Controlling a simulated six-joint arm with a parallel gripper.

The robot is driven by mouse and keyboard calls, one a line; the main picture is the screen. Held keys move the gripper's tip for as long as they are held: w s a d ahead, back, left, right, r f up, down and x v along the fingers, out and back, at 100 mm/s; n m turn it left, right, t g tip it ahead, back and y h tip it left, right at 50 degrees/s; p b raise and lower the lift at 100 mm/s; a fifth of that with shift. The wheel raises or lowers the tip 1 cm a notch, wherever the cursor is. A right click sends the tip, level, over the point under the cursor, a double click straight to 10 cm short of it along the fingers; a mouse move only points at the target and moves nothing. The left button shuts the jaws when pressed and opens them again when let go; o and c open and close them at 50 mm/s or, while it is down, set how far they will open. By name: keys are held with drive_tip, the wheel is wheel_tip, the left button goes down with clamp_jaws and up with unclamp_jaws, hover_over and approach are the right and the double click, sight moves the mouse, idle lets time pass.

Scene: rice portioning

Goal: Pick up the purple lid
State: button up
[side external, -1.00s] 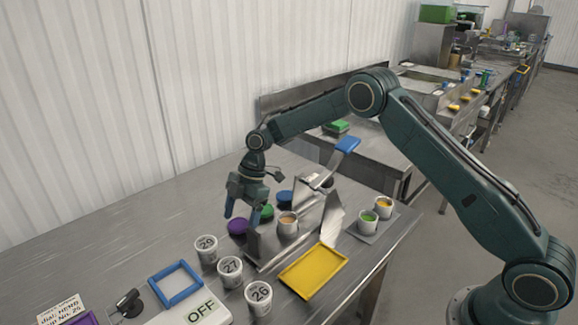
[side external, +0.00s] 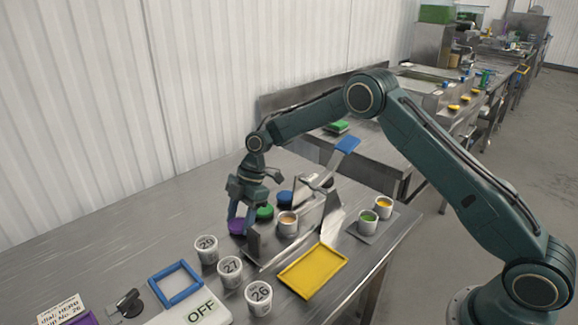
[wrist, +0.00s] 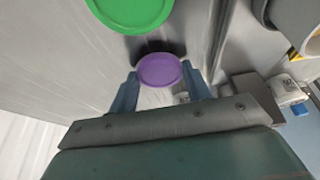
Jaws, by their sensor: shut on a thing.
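The purple lid (side external: 236,227) is a round disc low over the steel table, left of the metal stand. In the wrist view the purple lid (wrist: 160,70) sits between the two blue fingertips, which touch its left and right edges. My gripper (side external: 241,226) points down and is shut on the lid. My gripper also shows in the wrist view (wrist: 160,84). I cannot tell whether the lid still touches the table.
A green lid (side external: 265,212) and a blue lid (side external: 285,198) lie just beyond. The metal stand (side external: 254,243) with a cup (side external: 288,224) is close on the right. White numbered tubs (side external: 206,249) stand in front. A yellow tray (side external: 313,270) lies front right.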

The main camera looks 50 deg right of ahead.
sight(241, 222)
drive_tip(key=shift+r, duration=0.1)
wheel_tip(241, 222, up, 10)
idle(0.8)
drive_tip(key=shift+s+d, duration=0.1)
idle(0.4)
drive_tip(key=s+d+r+n+g, duration=0.1)
drive_tip(key=s+d+n+g, duration=0.1)
drive_tip(key=s+d+n, duration=0.4)
drive_tip(key=s, duration=0.4)
drive_tip(key=shift+d+h, duration=0.3)
drive_tip(key=shift+d, duration=0.05)
drive_tip(key=shift+s+f, duration=0.1)
drive_tip(key=shift+f, duration=2.05)
